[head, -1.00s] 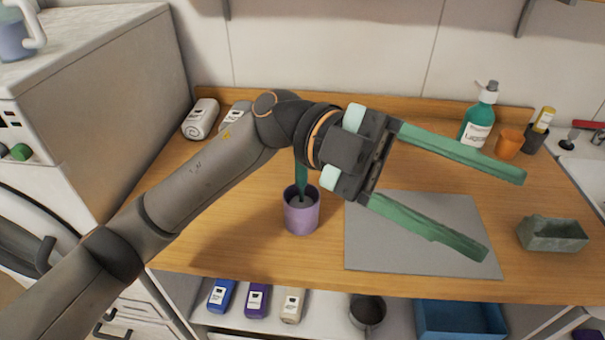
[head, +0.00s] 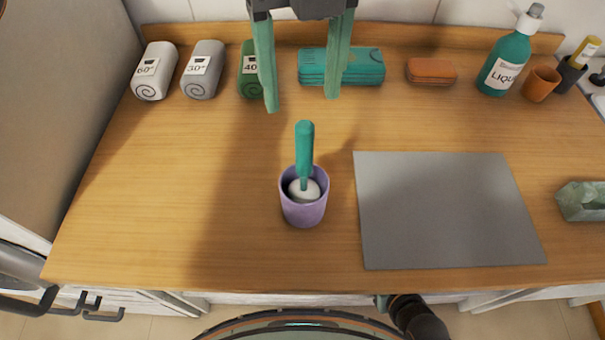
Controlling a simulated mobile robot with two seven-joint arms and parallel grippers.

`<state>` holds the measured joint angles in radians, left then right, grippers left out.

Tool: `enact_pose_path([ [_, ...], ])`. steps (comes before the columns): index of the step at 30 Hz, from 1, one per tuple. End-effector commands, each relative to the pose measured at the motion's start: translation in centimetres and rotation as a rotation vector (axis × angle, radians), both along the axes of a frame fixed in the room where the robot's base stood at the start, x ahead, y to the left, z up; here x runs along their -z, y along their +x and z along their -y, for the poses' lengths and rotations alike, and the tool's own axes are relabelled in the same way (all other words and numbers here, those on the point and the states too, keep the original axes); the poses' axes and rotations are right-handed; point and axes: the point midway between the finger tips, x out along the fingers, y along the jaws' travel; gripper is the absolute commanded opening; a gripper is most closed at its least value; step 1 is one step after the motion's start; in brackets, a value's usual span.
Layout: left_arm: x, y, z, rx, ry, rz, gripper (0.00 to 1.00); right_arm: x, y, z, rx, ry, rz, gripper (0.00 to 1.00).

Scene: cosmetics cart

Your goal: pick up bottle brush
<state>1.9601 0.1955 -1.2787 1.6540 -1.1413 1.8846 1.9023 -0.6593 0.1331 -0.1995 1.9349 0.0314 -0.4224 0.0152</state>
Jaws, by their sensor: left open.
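The bottle brush (head: 305,148) has a teal handle and a pale head. It stands upright in a purple cup (head: 303,212) on the wooden counter, its handle pointing up and its head partly hidden inside the cup. My left gripper (head: 301,104) comes in from the top of the head view. Its two green fingers are wide apart and point down, with nothing between them. In the picture the fingertips are just above the top of the brush handle, one to each side, not touching it.
A grey mat (head: 445,210) lies right of the cup. Rolled towels (head: 203,70), a teal stack (head: 365,67), an orange-brown block (head: 431,72) and a teal bottle (head: 505,62) line the back. The counter left of the cup is clear.

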Motion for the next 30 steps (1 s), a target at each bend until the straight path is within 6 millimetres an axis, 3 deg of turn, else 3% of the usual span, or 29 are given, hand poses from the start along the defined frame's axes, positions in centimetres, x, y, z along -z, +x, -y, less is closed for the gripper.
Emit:
enact_pose_path([
  [6, 3.8, 0.0, 0.0, 0.002, -0.001, -0.003, 0.62, 0.4, -0.7, 0.0, -0.002, 0.000, -0.015, 0.50],
  [13, 5.6, -0.1, 0.1, 0.004, -0.002, -0.004, 0.62, 0.3, -0.8, -0.1, -0.001, 0.000, -0.018, 0.50],
  [21, 9.4, -0.4, 0.2, 0.005, -0.003, -0.005, 0.62, 0.0, -0.7, 0.1, 0.000, -0.002, -0.014, 0.50],
  [30, 10.0, -0.3, 0.2, 0.005, -0.004, -0.003, 0.62, 0.3, -0.8, 0.4, 0.005, -0.007, -0.018, 0.50],
])
